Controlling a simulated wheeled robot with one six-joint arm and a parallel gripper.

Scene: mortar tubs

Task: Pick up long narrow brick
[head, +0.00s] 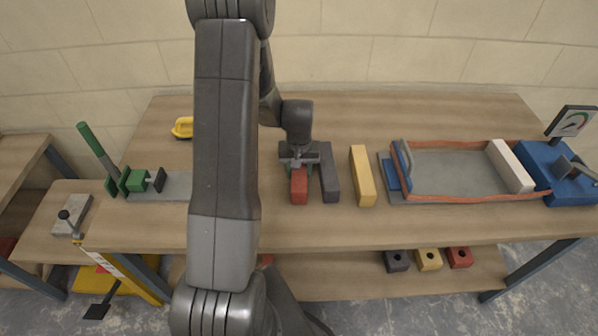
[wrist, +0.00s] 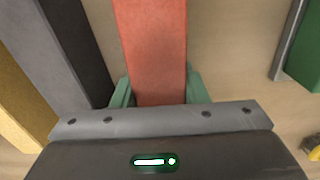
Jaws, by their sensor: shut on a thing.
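A long narrow red brick (head: 299,187) is at the middle of the bench, its near end showing below my gripper (head: 299,168). In the wrist view the red brick (wrist: 152,45) lies between the two green fingers of my gripper (wrist: 157,90), which are shut on its sides. I cannot tell whether the brick is clear of the bench top. A long dark grey brick (head: 329,172) lies close to its right, and a long yellow brick (head: 362,176) lies further right. In the wrist view, the grey brick (wrist: 62,50) and yellow brick (wrist: 20,105) are at left.
A grey tray (head: 450,172) with red-brown edging and a white block (head: 510,166) stands at right, beside a blue device (head: 548,165) with a dial. A green-handled clamp (head: 137,180) is at left. Small holed blocks (head: 428,259) sit on the lower shelf. The back of the bench is mostly clear.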

